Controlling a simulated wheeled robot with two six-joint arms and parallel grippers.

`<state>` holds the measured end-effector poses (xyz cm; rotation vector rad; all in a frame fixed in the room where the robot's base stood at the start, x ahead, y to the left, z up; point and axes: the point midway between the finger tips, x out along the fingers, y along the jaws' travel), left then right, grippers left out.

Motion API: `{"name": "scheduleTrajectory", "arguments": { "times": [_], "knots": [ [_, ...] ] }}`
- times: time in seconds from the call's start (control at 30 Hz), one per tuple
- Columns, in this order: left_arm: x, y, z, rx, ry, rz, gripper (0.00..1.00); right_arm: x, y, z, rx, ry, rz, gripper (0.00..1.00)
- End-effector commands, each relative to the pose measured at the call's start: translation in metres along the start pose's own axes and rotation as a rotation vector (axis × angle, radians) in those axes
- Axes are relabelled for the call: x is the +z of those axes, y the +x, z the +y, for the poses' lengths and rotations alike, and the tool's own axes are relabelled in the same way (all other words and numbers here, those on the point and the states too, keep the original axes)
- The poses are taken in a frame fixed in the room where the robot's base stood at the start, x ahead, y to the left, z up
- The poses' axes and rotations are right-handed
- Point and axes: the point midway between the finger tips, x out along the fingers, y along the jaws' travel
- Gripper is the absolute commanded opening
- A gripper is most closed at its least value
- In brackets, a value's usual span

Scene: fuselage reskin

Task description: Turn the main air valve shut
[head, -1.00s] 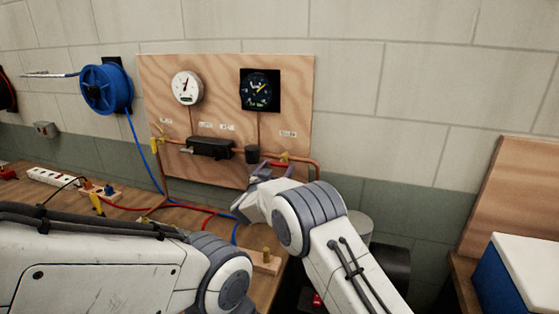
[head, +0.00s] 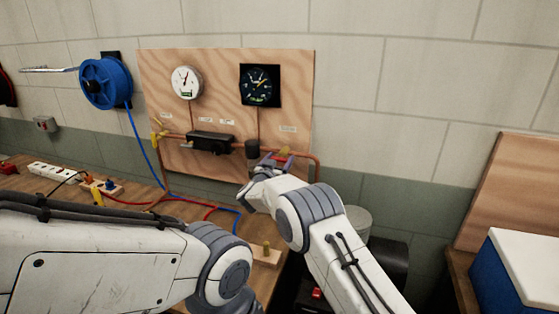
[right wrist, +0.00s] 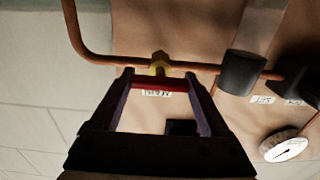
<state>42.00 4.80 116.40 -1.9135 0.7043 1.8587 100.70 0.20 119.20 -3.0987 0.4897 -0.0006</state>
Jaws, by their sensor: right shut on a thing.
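The air valve shows as a yellow fitting (right wrist: 160,63) on a copper pipe in the right wrist view. A red bar, seemingly the valve's handle (right wrist: 160,85), lies crosswise between my right gripper's fingertips. My right gripper (head: 277,161) is at the lower right of the wooden panel, and its fingers are shut on this red handle. In the head view the valve's yellow part (head: 285,153) shows just behind the fingertips, and the rest is mostly hidden. My left arm crosses the lower left of the head view, but its gripper is not visible.
The wooden panel (head: 220,80) carries a white gauge (head: 187,82), a dark gauge (head: 260,86), a black box (head: 210,143) and copper piping. Another yellow valve (head: 157,140) is at its left. Hoses, a power strip (head: 53,173) and a wooden block lie on the bench.

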Motion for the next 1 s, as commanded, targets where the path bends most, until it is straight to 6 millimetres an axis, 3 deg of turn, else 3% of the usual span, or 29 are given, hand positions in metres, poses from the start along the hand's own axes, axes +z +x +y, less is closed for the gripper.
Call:
{"name": "scheduleTrajectory", "arguments": {
  "times": [0.37,1.0],
  "knots": [
    [0.002,0.029,-0.002,0.000,0.001,0.000,0.60,0.004,0.000,0.001,0.001,0.159,0.002,0.24],
    [0.005,0.101,-0.007,0.000,0.003,0.000,0.60,0.006,0.000,0.002,0.002,0.753,0.002,0.24]
  ]
}}
